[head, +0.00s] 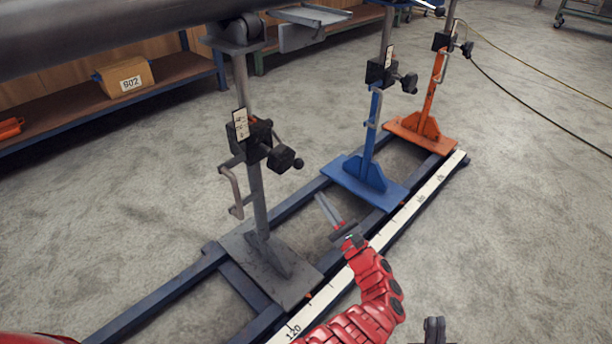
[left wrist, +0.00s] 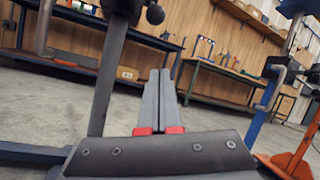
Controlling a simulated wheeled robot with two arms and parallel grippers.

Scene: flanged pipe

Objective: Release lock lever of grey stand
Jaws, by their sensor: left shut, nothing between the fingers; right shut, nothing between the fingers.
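The grey stand (head: 258,195) stands upright on its grey base plate at centre left. Its dark clamp block (head: 252,142) carries a white label, and a black lever with a round knob (head: 285,159) sticks out to the right. A bent grey crank (head: 235,192) hangs on its left side. My left gripper (head: 322,205) is shut and empty, to the right of the post and below the knob, apart from the stand. In the left wrist view its fingers (left wrist: 161,88) are together, right of the post (left wrist: 110,70); the knob (left wrist: 155,14) shows above. My right gripper (head: 434,328) is shut at the bottom edge, partly cut off.
A blue stand (head: 370,150) and an orange stand (head: 436,95) stand farther along the same dark rail frame. A white measuring scale (head: 400,225) runs along its right side. A large pipe (head: 110,35) lies overhead at upper left.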

